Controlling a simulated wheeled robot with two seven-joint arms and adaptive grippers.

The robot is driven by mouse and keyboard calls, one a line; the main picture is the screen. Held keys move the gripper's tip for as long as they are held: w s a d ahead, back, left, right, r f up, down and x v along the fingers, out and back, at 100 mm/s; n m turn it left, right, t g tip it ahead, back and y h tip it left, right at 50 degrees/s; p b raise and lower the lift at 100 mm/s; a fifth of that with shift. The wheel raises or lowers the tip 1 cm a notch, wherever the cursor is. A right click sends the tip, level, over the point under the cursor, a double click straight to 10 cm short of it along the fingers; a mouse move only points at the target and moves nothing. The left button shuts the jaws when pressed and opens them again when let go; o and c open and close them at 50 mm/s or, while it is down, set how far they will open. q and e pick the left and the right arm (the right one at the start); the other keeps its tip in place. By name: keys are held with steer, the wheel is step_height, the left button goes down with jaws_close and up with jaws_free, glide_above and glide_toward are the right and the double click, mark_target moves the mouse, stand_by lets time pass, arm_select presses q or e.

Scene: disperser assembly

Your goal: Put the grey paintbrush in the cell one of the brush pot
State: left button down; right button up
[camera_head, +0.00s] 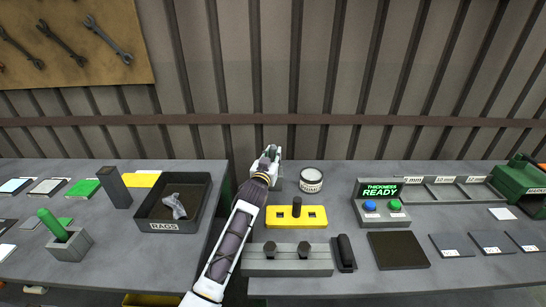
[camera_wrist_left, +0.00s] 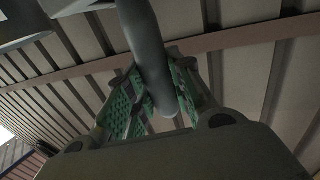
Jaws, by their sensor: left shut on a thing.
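My left gripper (camera_head: 268,160) is at the back edge of the table, near the wall. In the left wrist view its green-padded fingers (camera_wrist_left: 155,100) are shut on a smooth grey rod, which looks like the handle of the grey paintbrush (camera_wrist_left: 145,40). The brush's lower end is not clear. A small grey block (camera_head: 278,184) shows just beside and below the gripper, partly hidden by it; it may be the brush pot, but its cells cannot be made out. My right gripper is not in view.
A yellow block (camera_head: 284,224) and a grey block with two dark knobs (camera_head: 260,263) lie nearer. A rags tray (camera_head: 174,227) is left, across a gap between tables. A button console (camera_head: 384,216) stands right.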

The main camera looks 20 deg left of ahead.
arm_select(q)
steer(key=shift+f, duration=0.1)
steer(key=c, duration=1.4)
jaws_free()
steer(key=shift+c, duration=0.2)
steer(key=shift+o, duration=0.9)
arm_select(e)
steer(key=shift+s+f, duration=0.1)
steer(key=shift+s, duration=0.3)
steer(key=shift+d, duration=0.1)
arm_select(q)
steer(key=s, duration=1.2)
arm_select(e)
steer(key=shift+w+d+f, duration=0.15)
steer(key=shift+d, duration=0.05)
arm_select(q)
steer(key=shift+d, duration=0.1)
